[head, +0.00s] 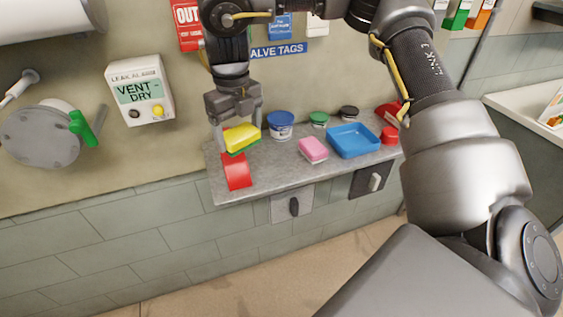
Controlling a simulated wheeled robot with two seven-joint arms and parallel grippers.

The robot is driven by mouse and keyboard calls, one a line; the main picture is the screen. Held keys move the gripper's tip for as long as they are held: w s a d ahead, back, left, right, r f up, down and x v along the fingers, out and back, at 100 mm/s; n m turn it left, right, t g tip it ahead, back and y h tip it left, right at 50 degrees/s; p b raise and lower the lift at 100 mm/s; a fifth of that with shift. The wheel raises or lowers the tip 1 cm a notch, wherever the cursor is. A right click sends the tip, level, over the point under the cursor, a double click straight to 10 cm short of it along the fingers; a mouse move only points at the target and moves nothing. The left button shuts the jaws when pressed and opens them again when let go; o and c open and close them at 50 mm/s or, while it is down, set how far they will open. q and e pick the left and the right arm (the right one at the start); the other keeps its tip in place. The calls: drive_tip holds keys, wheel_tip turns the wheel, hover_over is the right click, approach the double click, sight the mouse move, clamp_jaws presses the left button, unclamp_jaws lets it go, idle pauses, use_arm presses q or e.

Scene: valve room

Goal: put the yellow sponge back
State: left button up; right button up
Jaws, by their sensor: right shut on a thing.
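The yellow sponge (242,137) has a green underside and is held above the left part of the grey shelf (270,177). My right gripper (236,122) points down from above and is shut on the sponge. A red block-like thing (237,172) is on the shelf just below the sponge, its upper part close to or behind it. I cannot tell whether the sponge touches it. My left gripper is not in view.
A blue-lidded tub (281,125), a pink sponge (313,149), a blue tray (353,140), a green-lidded jar (318,119) and a red jar (389,135) stand on the shelf. A leak alarm box (139,90) is on the wall at left.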

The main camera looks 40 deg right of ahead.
sight(250, 125)
drive_tip(key=d+f+b, duration=0.1)
drive_tip(key=b, duration=0.1)
drive_tip(key=d+f+b, duration=0.2)
drive_tip(key=b, duration=0.1)
drive_tip(key=shift+w+d+b, duration=0.15)
drive_tip(key=shift+w+b, duration=0.1)
drive_tip(key=shift+b, duration=0.05)
drive_tip(key=d+f, duration=0.3)
drive_tip(key=d, duration=0.2)
drive_tip(key=d+f, duration=0.2)
drive_tip(key=d, duration=0.1)
drive_tip(key=shift+s+d+f, duration=0.15)
drive_tip(key=shift+d+f, duration=0.1)
drive_tip(key=shift+f, duration=0.05)
drive_tip(key=shift+d+f, duration=0.25)
drive_tip(key=shift+f, duration=0.1)
drive_tip(key=f, duration=0.3)
drive_tip(key=shift+d+f, duration=0.2)
drive_tip(key=shift+f, duration=0.05)
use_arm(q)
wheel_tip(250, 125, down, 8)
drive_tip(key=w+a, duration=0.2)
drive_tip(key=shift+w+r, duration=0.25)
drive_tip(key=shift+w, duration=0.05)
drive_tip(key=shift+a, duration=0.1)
